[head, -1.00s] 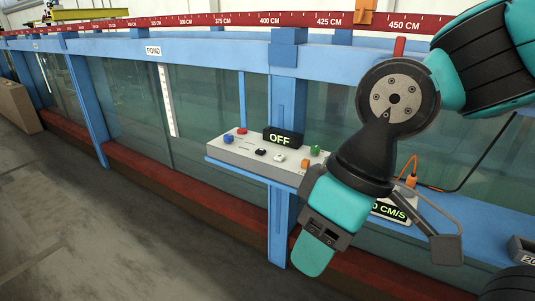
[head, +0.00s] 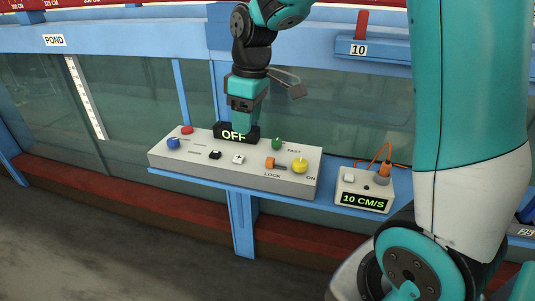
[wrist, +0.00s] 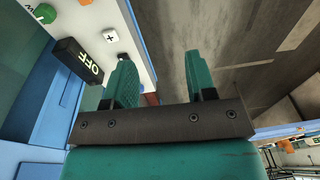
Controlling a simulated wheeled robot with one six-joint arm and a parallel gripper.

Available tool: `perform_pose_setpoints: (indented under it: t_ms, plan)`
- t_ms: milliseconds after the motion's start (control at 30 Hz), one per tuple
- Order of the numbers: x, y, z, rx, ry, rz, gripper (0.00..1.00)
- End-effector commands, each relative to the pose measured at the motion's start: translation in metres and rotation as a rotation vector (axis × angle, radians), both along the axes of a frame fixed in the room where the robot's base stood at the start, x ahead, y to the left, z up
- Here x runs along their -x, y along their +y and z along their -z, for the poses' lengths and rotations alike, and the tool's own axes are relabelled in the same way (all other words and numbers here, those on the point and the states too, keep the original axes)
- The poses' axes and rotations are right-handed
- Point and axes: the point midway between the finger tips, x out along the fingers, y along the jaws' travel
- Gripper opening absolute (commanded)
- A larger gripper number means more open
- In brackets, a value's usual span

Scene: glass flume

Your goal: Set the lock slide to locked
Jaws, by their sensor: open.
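The lock slide is a small orange block (head: 271,163) on the right part of the grey control panel (head: 200,155), above the printed word LOCK. A little of the orange block shows at the top edge of the wrist view (wrist: 85,2). My gripper (head: 242,130) points down over the back of the panel, by the OFF display (head: 236,134), left of the slide. In the wrist view its two fingers (wrist: 158,78) are apart with nothing between them.
A green knob (head: 277,144), a plus button (head: 238,159), a black button (head: 215,154), a blue knob (head: 173,143) and a red button (head: 187,130) share the panel. A speed box reading 10 CM/S (head: 363,190) stands right of it. The flume glass (head: 130,90) is behind.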

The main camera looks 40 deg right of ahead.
Motion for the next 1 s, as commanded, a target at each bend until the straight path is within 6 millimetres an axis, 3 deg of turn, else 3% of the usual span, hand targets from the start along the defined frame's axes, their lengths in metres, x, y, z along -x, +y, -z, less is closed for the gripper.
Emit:
perform_pose_setpoints:
  t_ms: [33, 100, 200, 300, 467, 1000]
  plan:
    - [-0.021, -0.029, 0.004, 0.028, 0.015, 0.011, 0.51]
    - [-0.042, -0.061, 0.01, 0.059, 0.027, 0.007, 0.51]
    - [-0.058, -0.092, 0.019, 0.086, 0.044, 0.001, 0.51]
    - [-0.065, -0.107, 0.025, 0.099, 0.053, -0.006, 0.51]
    - [-0.066, -0.108, 0.043, 0.1, 0.058, -0.011, 0.51]
    - [-0.066, -0.106, 0.161, 0.099, 0.057, -0.014, 0.51]
